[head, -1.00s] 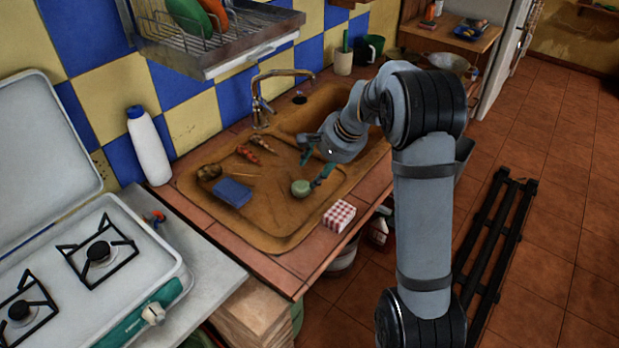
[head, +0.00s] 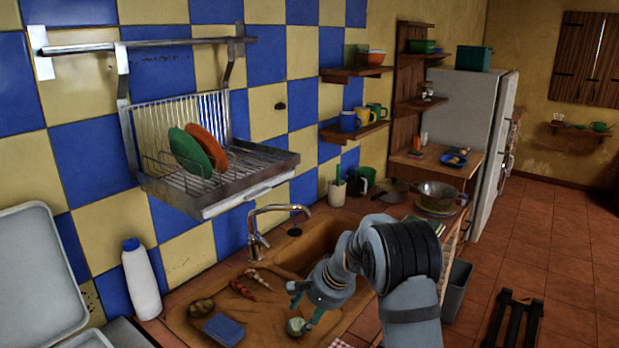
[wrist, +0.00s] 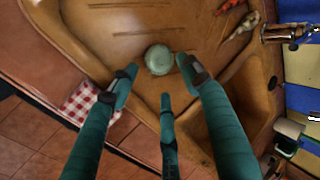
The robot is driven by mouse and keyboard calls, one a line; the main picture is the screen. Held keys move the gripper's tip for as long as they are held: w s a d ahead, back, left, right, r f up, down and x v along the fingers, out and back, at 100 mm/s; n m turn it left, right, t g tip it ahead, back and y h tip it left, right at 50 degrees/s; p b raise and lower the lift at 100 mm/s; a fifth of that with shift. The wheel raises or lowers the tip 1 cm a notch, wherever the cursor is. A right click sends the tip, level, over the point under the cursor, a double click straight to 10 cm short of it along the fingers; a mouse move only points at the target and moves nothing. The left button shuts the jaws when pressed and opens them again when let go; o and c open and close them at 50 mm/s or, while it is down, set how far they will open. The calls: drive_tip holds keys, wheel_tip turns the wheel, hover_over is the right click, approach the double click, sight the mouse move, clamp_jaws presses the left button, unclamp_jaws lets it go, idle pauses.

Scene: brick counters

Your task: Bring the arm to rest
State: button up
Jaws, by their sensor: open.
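My gripper (head: 303,304) hangs over the brown sink (head: 262,313), with its teal fingers spread and nothing between them. In the wrist view its fingers (wrist: 160,82) point toward the drainboard part of the sink. A small pale green round object (wrist: 158,59) lies there just beyond the fingertips; it also shows in the head view (head: 296,326). I cannot tell for certain whether a finger touches it. My arm reaches in from the lower right of the head view and is bent at the elbow.
A blue sponge (head: 224,329) and reddish items (head: 242,289) lie in the sink. The tap (head: 256,230) rises behind it. A dish rack (head: 220,186) with plates hangs above. A white bottle (head: 141,281) stands left.

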sight(298, 324)
drive_tip(key=x, duration=0.5)
drive_tip(key=shift+w+a+f, duration=0.1)
drive_tip(key=shift+f, duration=0.3)
drive_tip(key=shift+w+a+f+p, duration=0.1)
drive_tip(key=shift+w+p, duration=0.05)
drive_tip(key=shift+p, duration=0.2)
drive_tip(key=shift+r, duration=1.9)
